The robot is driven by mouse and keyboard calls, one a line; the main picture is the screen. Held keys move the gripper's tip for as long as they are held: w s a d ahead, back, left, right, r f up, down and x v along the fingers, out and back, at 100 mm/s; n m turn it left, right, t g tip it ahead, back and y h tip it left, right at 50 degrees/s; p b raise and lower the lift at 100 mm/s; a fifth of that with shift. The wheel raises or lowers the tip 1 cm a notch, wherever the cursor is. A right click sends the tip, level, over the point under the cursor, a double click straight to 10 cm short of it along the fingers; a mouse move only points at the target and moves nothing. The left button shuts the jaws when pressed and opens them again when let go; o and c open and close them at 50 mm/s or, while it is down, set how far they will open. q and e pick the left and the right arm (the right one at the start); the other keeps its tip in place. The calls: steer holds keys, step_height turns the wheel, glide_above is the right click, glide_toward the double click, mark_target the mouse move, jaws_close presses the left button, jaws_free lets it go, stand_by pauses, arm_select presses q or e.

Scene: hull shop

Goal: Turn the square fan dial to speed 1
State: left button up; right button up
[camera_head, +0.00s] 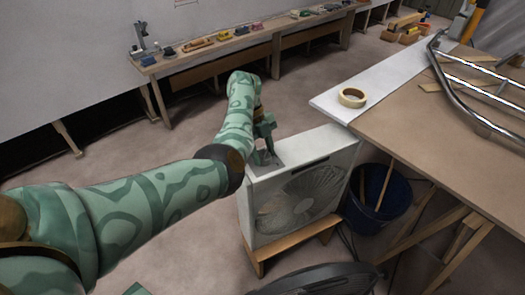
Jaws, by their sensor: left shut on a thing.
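The square fan (297,200) is a white box fan with a round grille, standing upright on a low wooden stand. A grey panel shows at the left end of its top. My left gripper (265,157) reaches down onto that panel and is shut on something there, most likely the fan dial. The dial itself is hidden by the fingers, so its setting cannot be read. My right gripper is not in view.
A brown table (440,120) with a white strip, a roll of tape (352,97) and metal rails stands to the right. A blue bucket (378,200) is beside the fan. A long wooden bench (235,45) with tools runs along the wall. The floor between is clear.

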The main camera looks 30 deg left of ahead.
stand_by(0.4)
arm_select(q)
steer(key=o, duration=1)
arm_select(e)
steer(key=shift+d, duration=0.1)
arm_select(q)
steer(key=p+v, duration=0.3)
steer(key=v, duration=1.3)
steer(key=shift+w+r, duration=0.15)
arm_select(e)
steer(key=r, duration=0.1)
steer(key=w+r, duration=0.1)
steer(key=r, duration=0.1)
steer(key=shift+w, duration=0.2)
